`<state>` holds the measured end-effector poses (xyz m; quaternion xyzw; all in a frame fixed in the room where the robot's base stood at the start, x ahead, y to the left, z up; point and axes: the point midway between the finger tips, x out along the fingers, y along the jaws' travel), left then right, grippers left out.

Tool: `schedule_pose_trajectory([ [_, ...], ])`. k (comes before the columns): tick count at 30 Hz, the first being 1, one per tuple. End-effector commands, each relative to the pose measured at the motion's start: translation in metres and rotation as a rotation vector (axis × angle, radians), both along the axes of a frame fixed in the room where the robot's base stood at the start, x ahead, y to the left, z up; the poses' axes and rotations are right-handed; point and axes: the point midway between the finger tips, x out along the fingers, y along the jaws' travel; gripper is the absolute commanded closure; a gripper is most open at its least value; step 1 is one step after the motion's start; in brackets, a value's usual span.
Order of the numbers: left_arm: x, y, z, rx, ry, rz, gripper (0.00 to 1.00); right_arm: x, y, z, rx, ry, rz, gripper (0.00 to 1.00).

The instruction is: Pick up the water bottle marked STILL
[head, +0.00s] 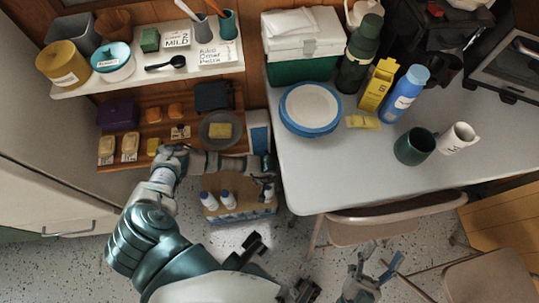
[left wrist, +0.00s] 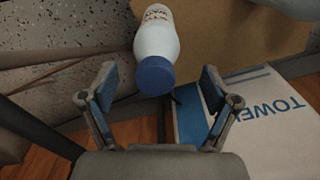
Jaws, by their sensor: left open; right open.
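A white bottle with a blue cap (left wrist: 155,45) lies in the left wrist view between the open fingers of my left gripper (left wrist: 159,84). Its label is cut off and turned, and I cannot read STILL on it. In the head view, white bottles (head: 227,199) and (head: 210,201) stand in a low crate (head: 240,214) below the shelves. Another bottle is partly hidden at the crate's right end, beneath my left gripper (head: 264,171). My right gripper (head: 376,262) is open and empty over the floor at the lower right.
A white and blue TOWEL box (left wrist: 245,115) is close beside the left gripper's right finger. Shelves (head: 215,60) with tubs and food are behind my left arm. The table (head: 310,180) holds plates, a blue bottle (head: 406,92) and mugs. A chair (head: 395,220) stands before it.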

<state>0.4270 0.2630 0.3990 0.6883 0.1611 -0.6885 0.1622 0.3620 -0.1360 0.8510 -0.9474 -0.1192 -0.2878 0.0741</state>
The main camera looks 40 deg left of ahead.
Motion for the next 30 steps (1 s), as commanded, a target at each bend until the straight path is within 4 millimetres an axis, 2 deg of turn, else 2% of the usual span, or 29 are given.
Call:
schedule_pose_trajectory([
  [1, -0.004, -0.002, -0.013, -0.001, 0.007, 0.0, 0.12, -0.004, -0.002, -0.001, 0.017, -0.04, -0.001, 0.43],
  [6, -0.003, -0.004, -0.03, 0.001, 0.004, 0.001, 0.12, -0.02, -0.008, 0.012, 0.065, -0.173, -0.003, 0.43],
  [16, -0.002, -0.003, -0.032, -0.001, 0.0, 0.002, 0.12, -0.026, -0.007, 0.019, 0.076, -0.219, -0.006, 0.43],
  [26, -0.002, -0.002, -0.033, 0.0, 0.001, 0.002, 0.95, -0.024, -0.007, 0.018, 0.076, -0.217, -0.005, 0.43],
  [27, -0.002, -0.002, -0.033, 0.0, 0.001, 0.002, 1.0, -0.024, -0.007, 0.018, 0.076, -0.217, -0.005, 0.43],
  [30, -0.002, -0.003, -0.033, 0.002, 0.001, 0.002, 1.0, -0.024, -0.007, 0.018, 0.076, -0.217, -0.005, 0.43],
])
